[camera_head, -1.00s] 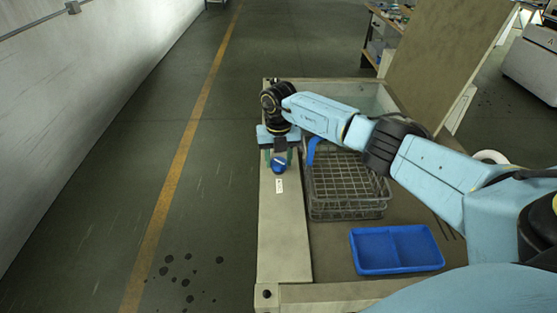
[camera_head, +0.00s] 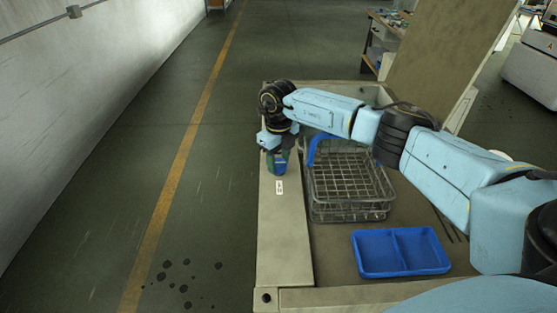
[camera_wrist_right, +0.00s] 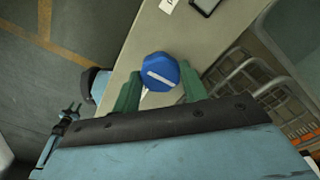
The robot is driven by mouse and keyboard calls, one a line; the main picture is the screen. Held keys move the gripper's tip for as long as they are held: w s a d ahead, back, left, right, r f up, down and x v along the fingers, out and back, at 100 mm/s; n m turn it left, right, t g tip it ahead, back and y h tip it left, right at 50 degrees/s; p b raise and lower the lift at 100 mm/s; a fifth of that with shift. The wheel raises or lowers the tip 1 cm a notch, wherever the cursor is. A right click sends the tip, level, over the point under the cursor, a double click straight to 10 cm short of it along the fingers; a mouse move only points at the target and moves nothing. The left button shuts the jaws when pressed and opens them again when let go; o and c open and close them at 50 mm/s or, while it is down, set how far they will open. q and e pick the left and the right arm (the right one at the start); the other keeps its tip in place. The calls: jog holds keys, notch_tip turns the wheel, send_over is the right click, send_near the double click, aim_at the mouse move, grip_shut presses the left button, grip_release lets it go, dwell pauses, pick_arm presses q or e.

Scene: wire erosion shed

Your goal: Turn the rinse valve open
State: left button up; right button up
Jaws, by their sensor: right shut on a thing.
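The rinse valve is a blue knob (camera_head: 280,168) on the pale ledge along the left side of the wash station. In the right wrist view the knob (camera_wrist_right: 158,72) shows a white stripe across its face, slanting slightly down to the right. My right gripper (camera_head: 278,160) points down at the knob, its green fingers on either side of it and shut on it. The right wrist view shows the fingers (camera_wrist_right: 158,92) flanking the knob. The fingers partly hide the knob in the head view.
A small white label (camera_head: 279,187) sits on the ledge (camera_head: 284,240) in front of the knob. A wire basket (camera_head: 350,190) with a blue handle stands close to the right. A blue divided tray (camera_head: 400,252) lies nearer. The floor left of the ledge is clear.

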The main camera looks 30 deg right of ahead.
aim_at(278, 162)
jog(key=shift+w, duration=0.1)
dwell(0.4)
jog(key=o, duration=1)
notch_tip(278, 162, up, 14)
jog(key=shift+f, duration=0.25)
